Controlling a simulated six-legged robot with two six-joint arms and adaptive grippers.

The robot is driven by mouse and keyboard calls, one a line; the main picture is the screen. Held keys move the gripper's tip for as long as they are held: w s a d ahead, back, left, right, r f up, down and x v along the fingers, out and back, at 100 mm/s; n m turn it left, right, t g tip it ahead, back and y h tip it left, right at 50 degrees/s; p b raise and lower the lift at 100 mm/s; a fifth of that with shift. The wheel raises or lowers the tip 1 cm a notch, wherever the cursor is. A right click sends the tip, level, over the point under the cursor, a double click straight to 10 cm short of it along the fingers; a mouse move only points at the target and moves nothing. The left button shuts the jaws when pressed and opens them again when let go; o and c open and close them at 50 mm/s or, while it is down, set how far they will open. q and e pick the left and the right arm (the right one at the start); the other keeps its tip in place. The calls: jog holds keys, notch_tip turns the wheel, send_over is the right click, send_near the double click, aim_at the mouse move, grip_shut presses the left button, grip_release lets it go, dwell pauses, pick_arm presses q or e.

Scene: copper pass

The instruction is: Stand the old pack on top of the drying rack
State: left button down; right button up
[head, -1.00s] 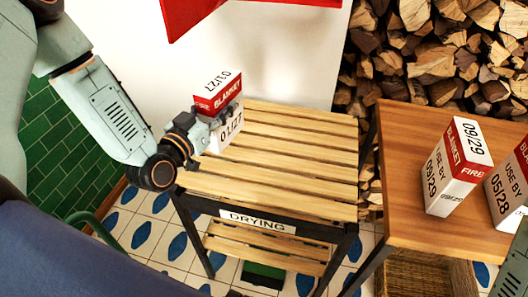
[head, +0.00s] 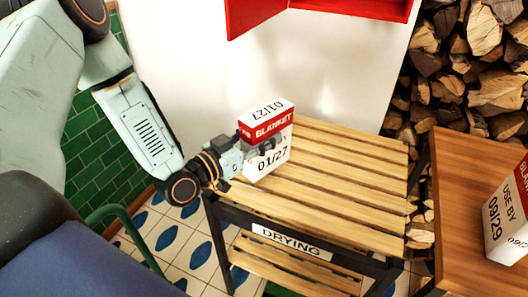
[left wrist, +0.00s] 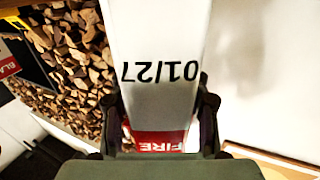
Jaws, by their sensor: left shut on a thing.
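The old pack (head: 266,130) is a white and red box marked BLANKET and 01/27. It is upright at the left end of the slatted wooden top of the drying rack (head: 340,175), whose front label reads DRYING. My left gripper (head: 264,148) is shut on the pack from the left. I cannot tell whether the pack's base touches the slats. In the left wrist view the pack (left wrist: 160,45) fills the middle between the two fingers (left wrist: 160,108). My right gripper is not in view.
A wooden table (head: 455,180) on the right bears another pack (head: 505,222) marked 09/29. Stacked firewood (head: 480,75) stands behind. A red cabinet or shelf (head: 330,8) hangs on the white wall above. Most of the rack top right of the pack is clear.

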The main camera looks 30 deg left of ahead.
pick_arm(q)
notch_tip(320, 180, down, 3)
jog(key=shift+b, duration=0.8)
jog(key=shift+f, duration=0.35)
jog(key=shift+r, duration=0.1)
jog(key=shift+s, duration=0.1)
jog(key=c, duration=1.1)
grip_release()
jog(key=shift+f, duration=0.2)
jog(key=o, duration=0.4)
jog(key=shift+o, duration=0.2)
jog(key=shift+r, duration=0.1)
